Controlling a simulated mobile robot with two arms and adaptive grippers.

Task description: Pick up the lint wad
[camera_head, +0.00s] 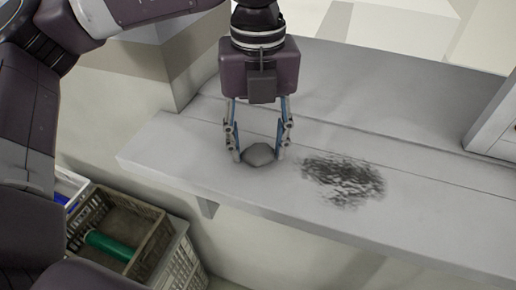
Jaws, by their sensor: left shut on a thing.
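The lint wad (259,155) is a small grey lump at the front part of the pale grey shelf (420,215). My left gripper (259,156) points down over it, with one finger on each side. The fingers are shut on the wad. The wad looks to be at the shelf's surface; I cannot tell whether there is a gap under it. My right gripper is not in the picture.
A dark, smudged patch (343,180) lies on the shelf right of the wad. A grey box-like unit (495,125) stands at the right. Below left are crates (150,243), one holding a green cylinder (108,245). The shelf's right part is clear.

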